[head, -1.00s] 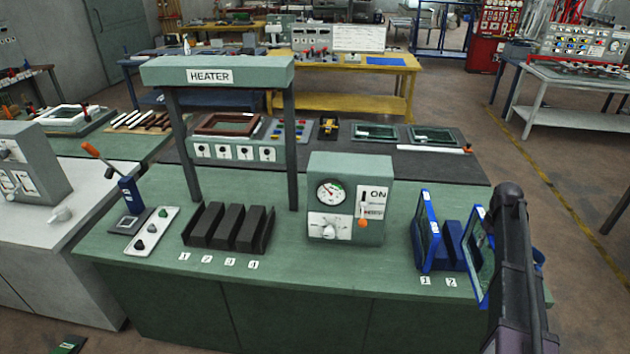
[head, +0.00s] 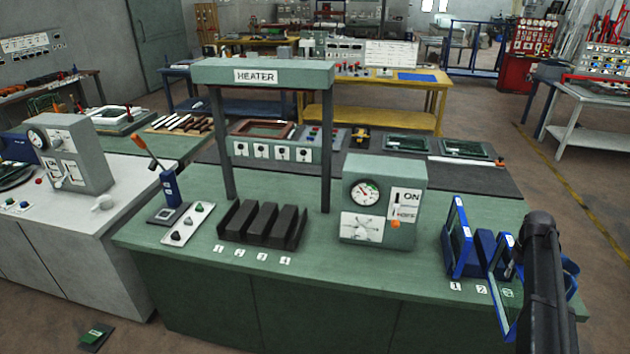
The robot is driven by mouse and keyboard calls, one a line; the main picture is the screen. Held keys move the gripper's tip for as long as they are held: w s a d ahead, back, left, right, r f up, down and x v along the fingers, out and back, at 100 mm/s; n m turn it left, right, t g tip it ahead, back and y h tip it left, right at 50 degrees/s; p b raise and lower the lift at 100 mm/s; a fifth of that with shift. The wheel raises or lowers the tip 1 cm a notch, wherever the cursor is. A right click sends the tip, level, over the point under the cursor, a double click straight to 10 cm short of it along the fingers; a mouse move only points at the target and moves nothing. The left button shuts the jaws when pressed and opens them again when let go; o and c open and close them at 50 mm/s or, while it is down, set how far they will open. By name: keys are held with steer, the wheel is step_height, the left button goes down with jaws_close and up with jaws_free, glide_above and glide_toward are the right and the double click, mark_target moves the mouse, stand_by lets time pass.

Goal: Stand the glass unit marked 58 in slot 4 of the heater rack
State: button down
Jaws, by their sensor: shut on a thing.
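My gripper (head: 520,268) is at the right, mostly hidden behind my dark arm. It is shut on a blue-framed glass unit (head: 497,293), which stands out in front of the blue rack (head: 485,250). Another blue-framed glass unit (head: 458,238) stands upright at position 1 of that rack. I cannot read the number 58 on either unit. The heater rack (head: 262,222) is black, with upright dividers and number tags in front. It stands under the HEATER hood (head: 262,72), and slot 4 is at its right end. Its slots look empty.
A grey control box (head: 384,200) with a gauge and an orange-tipped lever stands between the two racks. A lever post (head: 170,188) and button panel (head: 188,224) stand left of the heater rack. The hood's posts flank the rack's back. The green bench front is clear.

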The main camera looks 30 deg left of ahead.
mark_target(509, 284)
steer(key=shift+s+f+b, duration=0.15)
steer(key=shift+f+b, duration=0.3)
steer(key=shift+f, duration=0.1)
steer(key=shift+s+f+b, duration=0.15)
steer(key=shift+f+b, duration=0.3)
steer(key=shift+f, duration=0.05)
steer(key=shift+s+f+b, duration=0.15)
steer(key=shift+f+b, duration=0.7)
steer(key=shift+f, duration=0.05)
